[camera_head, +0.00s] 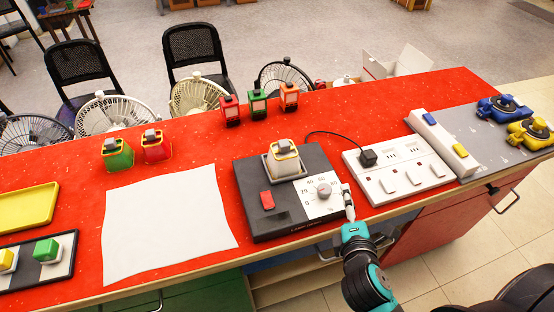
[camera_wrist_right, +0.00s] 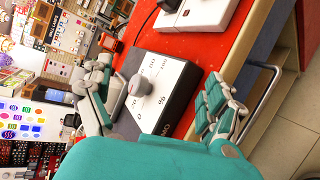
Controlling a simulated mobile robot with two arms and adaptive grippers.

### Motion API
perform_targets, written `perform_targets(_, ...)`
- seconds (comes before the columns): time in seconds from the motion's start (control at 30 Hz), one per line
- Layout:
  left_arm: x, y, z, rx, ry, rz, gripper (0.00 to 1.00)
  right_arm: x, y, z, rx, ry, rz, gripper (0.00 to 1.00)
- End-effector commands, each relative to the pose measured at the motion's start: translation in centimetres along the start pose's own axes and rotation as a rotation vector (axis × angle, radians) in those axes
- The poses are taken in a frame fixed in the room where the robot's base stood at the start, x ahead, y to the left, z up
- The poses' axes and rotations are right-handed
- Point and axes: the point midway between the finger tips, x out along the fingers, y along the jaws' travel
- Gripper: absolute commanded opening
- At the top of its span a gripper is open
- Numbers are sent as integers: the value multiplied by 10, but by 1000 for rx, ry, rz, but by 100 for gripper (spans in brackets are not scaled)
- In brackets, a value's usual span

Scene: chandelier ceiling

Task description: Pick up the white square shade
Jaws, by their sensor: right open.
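A white square shade (camera_head: 284,158) with a dark top and yellowish trim sits on a small tray on top of a dark box with a dial (camera_head: 324,190). My right gripper (camera_head: 348,205) is at the front right corner of the box, to the right of and nearer than the shade, apart from it. In the right wrist view my right gripper (camera_wrist_right: 157,95) is open, with the box's grey dial (camera_wrist_right: 140,85) showing between its fingers. I cannot make out the shade in that view. My left gripper is not in view.
The red counter (camera_head: 80,205) also holds a white switch panel (camera_head: 400,175) with a black plug, a white sheet (camera_head: 165,225), green and red lanterns (camera_head: 156,148), a yellow tray (camera_head: 28,206), and blue and yellow pieces (camera_head: 530,133) at right. Fans and chairs stand behind.

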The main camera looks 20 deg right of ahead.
Motion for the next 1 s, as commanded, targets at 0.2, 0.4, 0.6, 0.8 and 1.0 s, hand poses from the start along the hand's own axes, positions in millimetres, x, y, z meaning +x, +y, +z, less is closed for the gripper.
perform_targets(0.2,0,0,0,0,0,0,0,-7,50,-31,-744,-25,343,90)
perform_targets(0.4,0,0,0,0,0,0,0,-20,63,-69,-1206,-55,545,90)
perform_targets(0.6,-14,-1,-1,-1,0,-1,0,-8,78,-79,-1284,-65,582,90)
perform_targets(0.8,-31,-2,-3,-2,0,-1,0,30,98,-91,-1280,-65,580,90)
perform_targets(1.0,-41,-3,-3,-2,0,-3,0,65,113,-102,-1277,-64,578,90)
